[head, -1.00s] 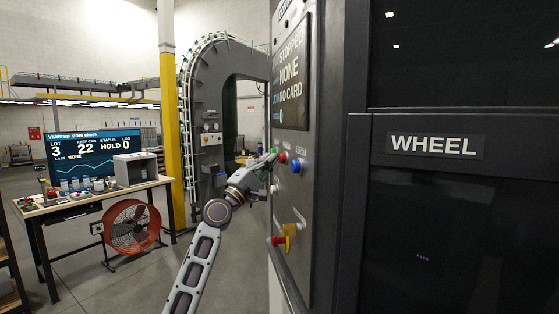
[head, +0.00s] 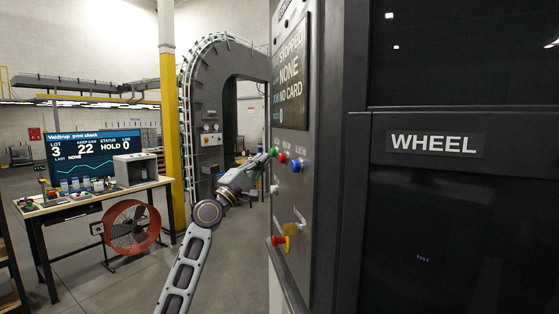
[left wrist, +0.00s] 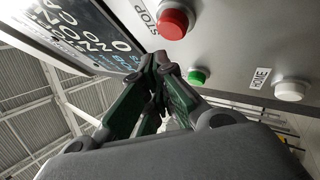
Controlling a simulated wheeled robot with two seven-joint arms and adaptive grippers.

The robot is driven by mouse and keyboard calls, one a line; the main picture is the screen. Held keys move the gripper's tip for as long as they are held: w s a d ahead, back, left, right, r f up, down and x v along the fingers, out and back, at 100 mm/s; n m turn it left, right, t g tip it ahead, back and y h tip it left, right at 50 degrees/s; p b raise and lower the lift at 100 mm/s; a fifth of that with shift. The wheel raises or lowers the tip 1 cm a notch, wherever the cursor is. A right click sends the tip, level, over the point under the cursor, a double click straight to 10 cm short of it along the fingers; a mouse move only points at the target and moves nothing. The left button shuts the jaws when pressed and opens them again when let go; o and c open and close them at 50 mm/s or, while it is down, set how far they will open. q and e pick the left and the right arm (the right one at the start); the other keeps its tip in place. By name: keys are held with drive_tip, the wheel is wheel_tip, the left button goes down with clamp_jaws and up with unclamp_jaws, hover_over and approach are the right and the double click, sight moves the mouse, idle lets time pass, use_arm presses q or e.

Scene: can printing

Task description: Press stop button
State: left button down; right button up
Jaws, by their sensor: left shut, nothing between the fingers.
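The red stop button (head: 283,158) is on the dark machine panel, between a green button (head: 273,152) and a blue button (head: 296,165). In the left wrist view the red stop button (left wrist: 173,24) sits beside a STOP label, above and right of my fingertips. My left gripper (head: 264,159) is shut and empty, its tips just left of the green and red buttons. In the left wrist view its shut fingertips (left wrist: 160,62) point toward the panel and appear apart from the red button. My right gripper is not in view.
The panel screen (head: 291,75) reads STOPPED, NONE and NO CARD. Below are a white HOME button (left wrist: 290,91) and a red knob (head: 278,240) beside a yellow part (head: 291,230).

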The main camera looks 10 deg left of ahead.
use_arm(q)
drive_tip(key=a, duration=0.1)
drive_tip(key=s+a, duration=0.1)
drive_tip(key=a, duration=0.1)
drive_tip(key=shift+s+a+b, duration=0.25)
drive_tip(key=shift+s+b, duration=0.05)
drive_tip(key=shift+b, duration=0.1)
idle(0.8)
